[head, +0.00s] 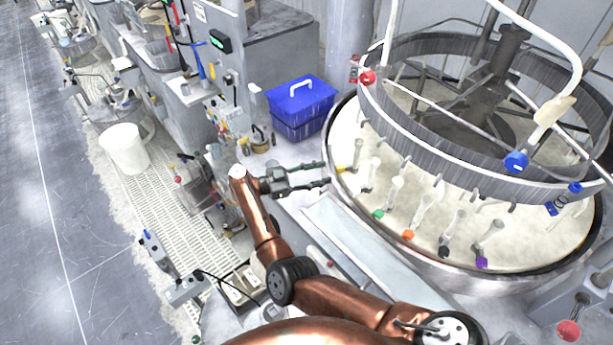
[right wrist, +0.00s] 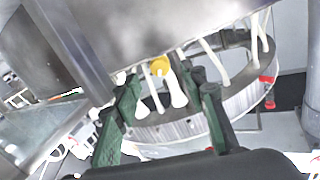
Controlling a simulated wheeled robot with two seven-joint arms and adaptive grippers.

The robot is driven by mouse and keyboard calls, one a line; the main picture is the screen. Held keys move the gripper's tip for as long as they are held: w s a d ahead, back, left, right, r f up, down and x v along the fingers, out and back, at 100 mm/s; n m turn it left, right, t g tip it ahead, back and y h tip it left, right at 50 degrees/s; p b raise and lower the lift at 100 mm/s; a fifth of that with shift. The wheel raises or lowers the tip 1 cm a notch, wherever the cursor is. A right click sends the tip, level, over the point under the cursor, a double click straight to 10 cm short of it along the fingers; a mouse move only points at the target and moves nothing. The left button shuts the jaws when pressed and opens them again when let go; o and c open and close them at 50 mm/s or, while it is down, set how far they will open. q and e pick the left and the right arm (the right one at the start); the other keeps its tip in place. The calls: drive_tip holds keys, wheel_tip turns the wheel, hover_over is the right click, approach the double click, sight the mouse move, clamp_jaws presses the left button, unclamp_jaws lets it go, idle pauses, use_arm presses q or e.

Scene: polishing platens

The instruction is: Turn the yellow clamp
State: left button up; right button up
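The yellow clamp (head: 340,169) is a small yellow knob at the left rim of the round polishing platen (head: 470,280), at the foot of a white peg. In the right wrist view the yellow clamp (right wrist: 159,66) shows as a round yellow end beside white pegs. My right gripper (head: 326,174) reaches in from the left, its fingertips close to the clamp. In the right wrist view the green-black fingers of my right gripper (right wrist: 165,84) are spread, with the clamp in the gap between them, towards the tips. No contact is visible. My left gripper is not in view.
Green (head: 378,214), orange (head: 408,235), black (head: 443,252) and purple (head: 482,262) clamps follow along the platen's near edge. A raised metal ring (head: 440,147) with curved white tubes overhangs the platen. A blue box (head: 300,103) stands behind the gripper.

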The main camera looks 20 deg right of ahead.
sight(336, 169)
drive_tip(key=a, duration=0.6)
drive_tip(key=shift+w, duration=0.25)
drive_tip(key=d, duration=0.2)
drive_tip(key=d+b, duration=0.1)
drive_tip(key=d, duration=0.3)
drive_tip(key=shift+s+d+r+b, duration=0.1)
drive_tip(key=shift+s+r+b, duration=0.05)
drive_tip(key=shift+s+b, duration=0.2)
drive_tip(key=d, duration=0.2)
drive_tip(key=d+p, duration=0.1)
drive_tip(key=d, duration=0.1)
drive_tip(key=d+p, duration=0.1)
drive_tip(key=d, duration=0.1)
drive_tip(key=shift+s, duration=0.25)
drive_tip(key=shift+d, duration=0.45)
drive_tip(key=shift+c, duration=0.7)
